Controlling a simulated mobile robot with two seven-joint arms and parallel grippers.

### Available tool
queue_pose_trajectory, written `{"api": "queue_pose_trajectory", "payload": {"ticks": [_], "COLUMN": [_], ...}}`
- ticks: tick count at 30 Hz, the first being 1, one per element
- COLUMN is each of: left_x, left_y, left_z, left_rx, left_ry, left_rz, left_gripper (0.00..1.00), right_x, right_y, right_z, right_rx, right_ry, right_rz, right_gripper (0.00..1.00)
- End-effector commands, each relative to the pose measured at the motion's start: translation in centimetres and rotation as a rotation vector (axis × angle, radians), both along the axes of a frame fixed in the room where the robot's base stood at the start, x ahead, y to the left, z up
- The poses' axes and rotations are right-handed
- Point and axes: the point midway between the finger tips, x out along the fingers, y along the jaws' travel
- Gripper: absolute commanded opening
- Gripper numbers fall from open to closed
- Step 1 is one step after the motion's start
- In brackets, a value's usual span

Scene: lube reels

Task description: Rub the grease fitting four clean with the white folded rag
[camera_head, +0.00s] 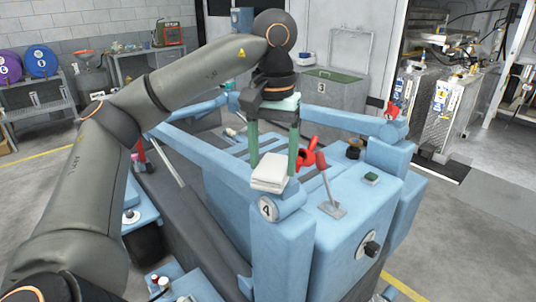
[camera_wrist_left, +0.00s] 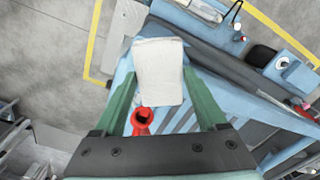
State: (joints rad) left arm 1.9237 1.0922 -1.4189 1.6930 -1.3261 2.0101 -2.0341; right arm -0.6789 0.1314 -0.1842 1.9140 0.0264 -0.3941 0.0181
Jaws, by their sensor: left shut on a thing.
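The white folded rag (camera_head: 268,172) is between the green fingers of my left gripper (camera_head: 272,160), which is shut on it. The rag also shows in the left wrist view (camera_wrist_left: 158,72), spanning the gap between the fingertips. It is at the top of a blue post, just above a round plate marked 4 (camera_head: 267,209). I cannot tell whether the rag touches the blue surface. Grease fitting four itself is not visible; the rag may hide it. My right gripper is in neither view.
A red part (camera_head: 307,153) stands close to the right of the gripper, beside a grey lever (camera_head: 330,195). A blue machine body (camera_head: 355,210) lies to the right. A blue beam (camera_head: 340,121) with a red fitting (camera_head: 392,109) is behind. Open grey floor lies right.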

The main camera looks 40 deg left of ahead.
Motion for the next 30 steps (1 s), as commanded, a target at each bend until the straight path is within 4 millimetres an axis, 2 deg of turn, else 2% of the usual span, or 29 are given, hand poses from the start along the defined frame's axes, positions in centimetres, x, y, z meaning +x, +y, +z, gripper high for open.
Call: {"api": "queue_pose_trajectory", "payload": {"ticks": [14, 30], "left_x": [0.0, 0.2], "left_y": [-0.3, 2.0], "left_z": [0.1, -0.2], "left_rx": [0.000, 0.001], "left_ry": [-0.001, 0.000], "left_rz": [0.001, 0.003], "left_gripper": [0.29, 0.29], "right_x": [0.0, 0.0], "right_y": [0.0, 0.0], "right_z": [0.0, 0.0], "right_rx": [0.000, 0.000], "right_ry": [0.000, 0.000], "right_rz": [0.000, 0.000], "right_gripper": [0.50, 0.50]}}
